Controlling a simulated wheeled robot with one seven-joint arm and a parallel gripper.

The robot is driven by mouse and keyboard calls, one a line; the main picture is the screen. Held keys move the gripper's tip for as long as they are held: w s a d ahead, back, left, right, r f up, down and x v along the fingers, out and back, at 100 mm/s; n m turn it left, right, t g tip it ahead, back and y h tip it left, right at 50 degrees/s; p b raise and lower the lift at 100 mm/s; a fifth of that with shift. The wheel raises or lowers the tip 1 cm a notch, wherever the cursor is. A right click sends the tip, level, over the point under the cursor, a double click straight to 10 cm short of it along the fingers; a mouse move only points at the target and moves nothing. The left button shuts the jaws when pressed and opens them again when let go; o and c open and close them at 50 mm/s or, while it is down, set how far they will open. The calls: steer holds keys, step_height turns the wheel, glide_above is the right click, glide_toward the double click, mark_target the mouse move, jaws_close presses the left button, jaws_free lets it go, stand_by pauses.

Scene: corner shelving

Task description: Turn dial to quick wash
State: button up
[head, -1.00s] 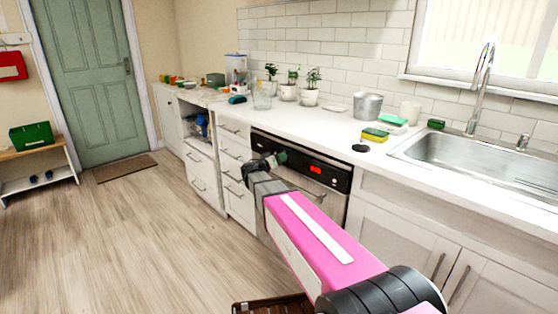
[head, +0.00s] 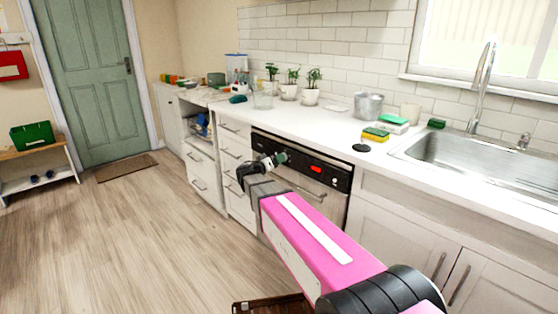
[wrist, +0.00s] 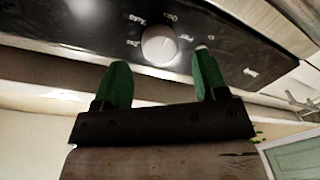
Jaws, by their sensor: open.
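The dial (wrist: 159,45) is a round white-grey knob on a glossy black control panel in the wrist view. A red display (head: 316,169) glows on the panel.
White drawers (head: 236,165) stand left of the appliance, and a sink (head: 470,165) is at the right. The countertop (head: 325,118) above holds plants, a bucket (head: 368,105) and sponges. A silver handle bar (head: 303,190) runs under the panel.

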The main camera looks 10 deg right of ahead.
steer(key=v, duration=0.8)
steer(key=shift+s, duration=0.1)
steer(key=s+d+f+n+g+y, duration=0.1)
steer(key=s+d+f+g+y, duration=0.5)
steer(key=s+d+f, duration=0.5)
steer(key=s+a+f+n+g+y, duration=0.2)
steer(key=s+f+g+y, duration=0.3)
steer(key=s+f+y, duration=0.3)
steer(key=shift+s+a+f+n, duration=0.3)
steer(key=shift+s+f, duration=0.5)
steer(key=shift+s, duration=0.9)
